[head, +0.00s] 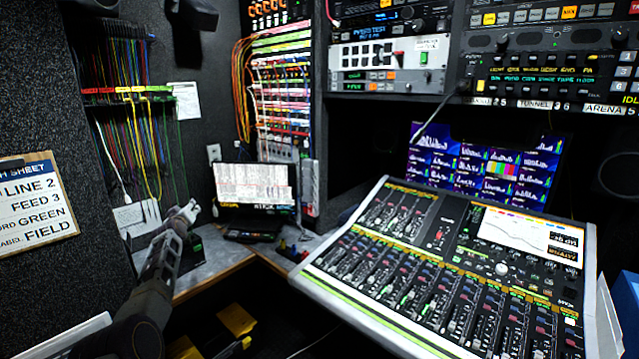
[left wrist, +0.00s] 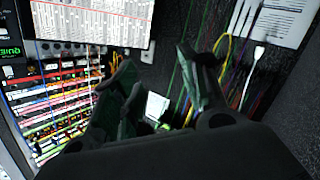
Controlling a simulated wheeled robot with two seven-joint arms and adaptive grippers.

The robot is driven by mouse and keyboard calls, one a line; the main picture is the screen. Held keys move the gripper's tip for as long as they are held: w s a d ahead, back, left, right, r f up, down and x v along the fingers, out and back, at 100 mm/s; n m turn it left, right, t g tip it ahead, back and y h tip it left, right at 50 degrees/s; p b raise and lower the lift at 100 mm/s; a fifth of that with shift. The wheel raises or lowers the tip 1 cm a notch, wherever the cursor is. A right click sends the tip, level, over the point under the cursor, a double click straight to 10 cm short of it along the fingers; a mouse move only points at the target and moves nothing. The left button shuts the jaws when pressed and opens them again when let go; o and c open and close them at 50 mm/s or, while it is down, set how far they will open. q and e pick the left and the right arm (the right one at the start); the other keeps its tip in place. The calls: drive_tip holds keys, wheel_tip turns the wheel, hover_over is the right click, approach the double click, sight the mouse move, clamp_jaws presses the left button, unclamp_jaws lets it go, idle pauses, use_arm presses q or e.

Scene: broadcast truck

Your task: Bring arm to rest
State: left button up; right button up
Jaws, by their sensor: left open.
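My left arm rises from the lower left in the head view. Its gripper (head: 182,218) is over the corner desk, in front of the hanging cables and left of the small laptop-like screen. In the left wrist view the two dark fingers of the left gripper (left wrist: 156,75) stand apart, with nothing held between them. Cables and the wall show beyond them. I cannot tell how far the fingers are from the cables. My right gripper is not in view.
The small screen (head: 256,186) stands on the corner desk (head: 205,268). Coloured cables (head: 140,130) hang on the left wall, beside a patch panel (head: 275,95). A large mixing console (head: 440,265) fills the right. A clipboard (head: 35,205) hangs far left. Yellow items (head: 236,320) lie below the desk.

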use_arm(q)
drive_tip(key=s+d+f+m+g+h, duration=0.1)
drive_tip(key=s+d+f+m, duration=0.2)
drive_tip(key=f, duration=0.8)
drive_tip(key=s+d+f+m+g, duration=0.1)
drive_tip(key=s+d+f+g, duration=0.2)
drive_tip(key=f, duration=0.7)
drive_tip(key=s+d+f+m+h, duration=0.1)
drive_tip(key=s+d+f+m, duration=0.3)
drive_tip(key=f, duration=0.7)
drive_tip(key=s+d+f+m+g+h, duration=0.1)
drive_tip(key=s+d+f+g, duration=0.25)
drive_tip(key=s+f, duration=1.8)
drive_tip(key=s+d+f+m+g, duration=0.1)
drive_tip(key=s+d+f+g, duration=0.1)
drive_tip(key=s+f, duration=0.85)
drive_tip(key=s+d+f+m+g, duration=0.15)
drive_tip(key=s+f, duration=0.45)
drive_tip(key=s, duration=0.9)
drive_tip(key=s+f+g, duration=0.1)
drive_tip(key=s+f, duration=0.2)
drive_tip(key=s, duration=1.1)
drive_tip(key=s+f+g+p, duration=0.1)
drive_tip(key=s+f+g, duration=0.1)
drive_tip(key=s, duration=1.2)
drive_tip(key=shift+f, duration=0.65)
